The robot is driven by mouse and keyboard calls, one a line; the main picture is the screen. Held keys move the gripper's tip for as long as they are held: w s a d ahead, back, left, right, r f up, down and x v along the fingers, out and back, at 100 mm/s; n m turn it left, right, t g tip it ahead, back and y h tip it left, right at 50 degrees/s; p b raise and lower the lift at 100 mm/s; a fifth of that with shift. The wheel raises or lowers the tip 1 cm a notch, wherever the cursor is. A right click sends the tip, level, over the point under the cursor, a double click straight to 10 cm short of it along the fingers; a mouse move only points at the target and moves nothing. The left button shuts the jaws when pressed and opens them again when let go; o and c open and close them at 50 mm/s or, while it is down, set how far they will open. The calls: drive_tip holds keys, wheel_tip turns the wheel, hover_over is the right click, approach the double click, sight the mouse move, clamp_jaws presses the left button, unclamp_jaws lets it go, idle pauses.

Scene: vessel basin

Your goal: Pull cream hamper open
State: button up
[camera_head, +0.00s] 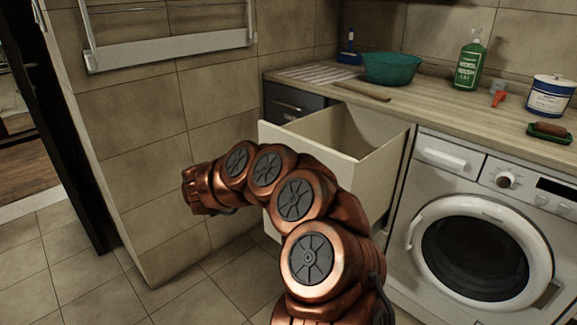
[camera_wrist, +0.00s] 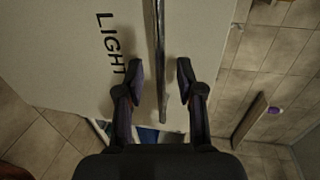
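The cream hamper (camera_head: 305,146) stands pulled out from under the counter in the head view, its open top showing an empty-looking inside. In the wrist view its cream front (camera_wrist: 60,45) carries the dark letters "LIGHT". A long metal handle (camera_wrist: 158,50) runs along that front. My gripper (camera_wrist: 160,75) is open, with one finger on each side of the handle and a visible gap on both sides. In the head view my copper arm covers the lower part of the hamper, and the gripper's fingers cannot be made out.
A white washing machine (camera_head: 440,215) stands right of the hamper. The wooden counter (camera_head: 425,101) above holds a teal basin (camera_head: 391,68), a green bottle (camera_head: 470,62) and a blue-and-white tin (camera_head: 550,96). A tiled wall (camera_head: 145,130) is at left; the tiled floor (camera_head: 185,290) in front is clear.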

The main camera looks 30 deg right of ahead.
drive_tip(key=v, duration=0.9)
drive_tip(key=shift+a, duration=0.15)
